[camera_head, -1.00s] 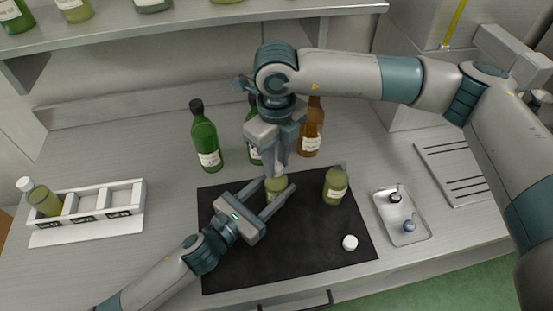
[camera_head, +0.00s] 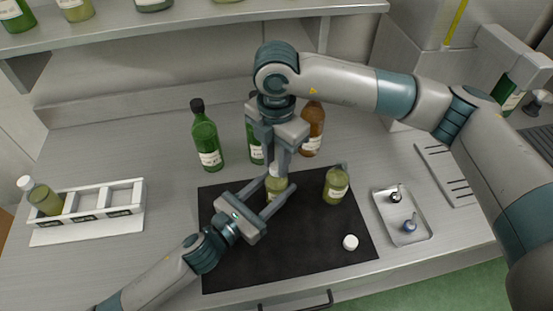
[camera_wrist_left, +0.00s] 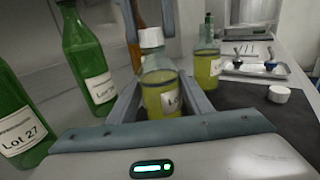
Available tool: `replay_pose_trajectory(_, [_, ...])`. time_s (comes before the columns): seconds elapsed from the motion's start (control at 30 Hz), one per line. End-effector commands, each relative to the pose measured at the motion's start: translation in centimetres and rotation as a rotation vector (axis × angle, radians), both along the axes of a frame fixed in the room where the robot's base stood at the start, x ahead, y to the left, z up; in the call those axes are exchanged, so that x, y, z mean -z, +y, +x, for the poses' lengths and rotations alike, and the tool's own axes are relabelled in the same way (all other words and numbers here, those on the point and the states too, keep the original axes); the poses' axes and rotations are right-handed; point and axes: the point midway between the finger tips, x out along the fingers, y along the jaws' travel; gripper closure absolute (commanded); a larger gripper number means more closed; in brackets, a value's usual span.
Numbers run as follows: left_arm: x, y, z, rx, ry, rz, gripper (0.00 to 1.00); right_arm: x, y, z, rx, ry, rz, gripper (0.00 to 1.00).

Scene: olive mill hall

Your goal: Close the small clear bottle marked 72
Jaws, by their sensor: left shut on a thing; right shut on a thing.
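A small clear bottle (camera_head: 277,186) with yellow-green liquid stands on the black mat (camera_head: 230,268). It also shows in the left wrist view (camera_wrist_left: 160,88), its label turned partly away and the number not readable. My left gripper (camera_head: 280,188) is shut on the bottle's body, one finger on each side. A white cap (camera_wrist_left: 151,38) is at the bottle's mouth; I cannot tell how tightly it sits.
A second small bottle (camera_head: 336,186) and a loose white cap (camera_head: 350,242) are on the mat's right. Green bottles (camera_head: 206,138) and a brown bottle (camera_head: 312,130) stand behind. A white rack (camera_head: 90,222) is left, a metal tray (camera_head: 388,230) right.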

Motion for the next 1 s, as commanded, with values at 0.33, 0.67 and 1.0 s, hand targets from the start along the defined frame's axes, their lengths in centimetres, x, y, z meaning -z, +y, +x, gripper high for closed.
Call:
replay_pose_trajectory(0.33, [0.09, -0.05, -0.08, 0.001, 0.001, 0.001, 1.0, -0.07, 0.13, 0.12, 0.51, -0.001, 0.003, 0.96])
replay_pose_trajectory(0.67, [0.09, -0.06, -0.1, 0.002, 0.001, 0.001, 1.0, -0.08, 0.1, 0.17, 0.616, -0.003, 0.003, 0.96])
replay_pose_trajectory(1.0, [0.1, -0.06, -0.11, 0.002, 0.001, 0.0, 1.0, -0.02, 0.07, 0.13, 0.614, -0.002, 0.001, 0.57])
